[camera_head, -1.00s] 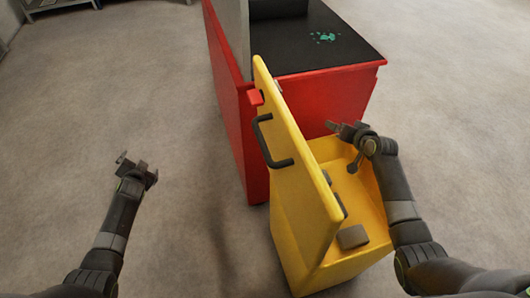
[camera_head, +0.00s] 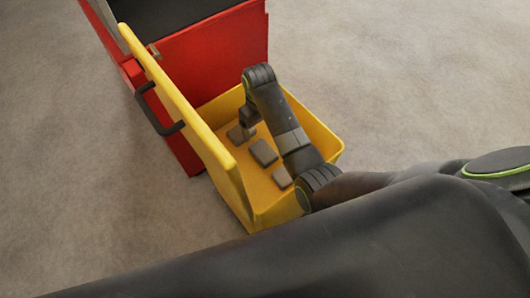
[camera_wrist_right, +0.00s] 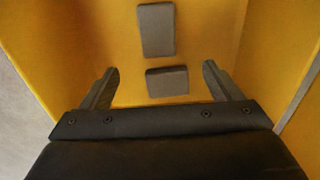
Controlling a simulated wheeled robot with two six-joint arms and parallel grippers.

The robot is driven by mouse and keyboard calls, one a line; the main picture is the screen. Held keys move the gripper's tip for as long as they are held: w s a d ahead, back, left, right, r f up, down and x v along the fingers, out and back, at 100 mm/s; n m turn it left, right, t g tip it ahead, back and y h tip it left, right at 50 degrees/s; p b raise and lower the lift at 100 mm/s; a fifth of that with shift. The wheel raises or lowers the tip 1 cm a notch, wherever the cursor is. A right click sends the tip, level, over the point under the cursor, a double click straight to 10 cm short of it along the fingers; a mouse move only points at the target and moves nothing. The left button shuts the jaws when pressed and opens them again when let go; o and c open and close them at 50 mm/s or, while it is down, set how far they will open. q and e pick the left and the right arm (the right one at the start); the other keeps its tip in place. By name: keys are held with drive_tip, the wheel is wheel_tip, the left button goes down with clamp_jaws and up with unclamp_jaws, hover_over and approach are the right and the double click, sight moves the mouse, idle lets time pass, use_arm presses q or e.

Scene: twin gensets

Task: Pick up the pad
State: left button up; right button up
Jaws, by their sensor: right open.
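Grey pads lie on the floor of a yellow open-topped bin. In the head view one pad (camera_head: 264,153) lies in the middle and another (camera_head: 282,177) nearer me. A third grey shape below my right gripper (camera_head: 244,125) is partly hidden by it. The right gripper points down into the bin. In the right wrist view the gripper (camera_wrist_right: 160,88) is open; a small pad (camera_wrist_right: 167,81) shows between its fingers, and a longer pad (camera_wrist_right: 156,30) lies beyond. I cannot match these two pads to the head view. Neither appears held. My left gripper is out of view.
The yellow bin (camera_head: 325,143) has a tall yellow front panel (camera_head: 180,95) with a black handle (camera_head: 158,112) on its left. A red cabinet (camera_head: 215,60) with a dark top stands behind it. Bare floor lies left and right.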

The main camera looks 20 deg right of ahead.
drive_tip(key=b, duration=0.2)
hover_over(263, 151)
drive_tip(key=f, duration=0.8)
drive_tip(key=shift+w+a+f, duration=0.25)
drive_tip(key=shift+w+f, duration=0.1)
drive_tip(key=shift+f, duration=0.45)
drive_tip(key=f, duration=0.1)
drive_tip(key=f+b, duration=0.1)
drive_tip(key=f, duration=0.1)
drive_tip(key=shift+s+d+f, duration=0.3)
drive_tip(key=shift+s+d, duration=0.05)
drive_tip(key=shift+s, duration=0.05)
drive_tip(key=shift+f+b, duration=0.4)
drive_tip(key=shift+f, duration=0.3)
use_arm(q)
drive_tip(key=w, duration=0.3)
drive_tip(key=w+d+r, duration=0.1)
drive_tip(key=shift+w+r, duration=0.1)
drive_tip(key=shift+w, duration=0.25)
use_arm(e)
drive_tip(key=c, duration=1.1)
drive_tip(key=shift+o, duration=0.2)
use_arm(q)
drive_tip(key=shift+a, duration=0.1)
use_arm(e)
drive_tip(key=shift+r, duration=0.2)
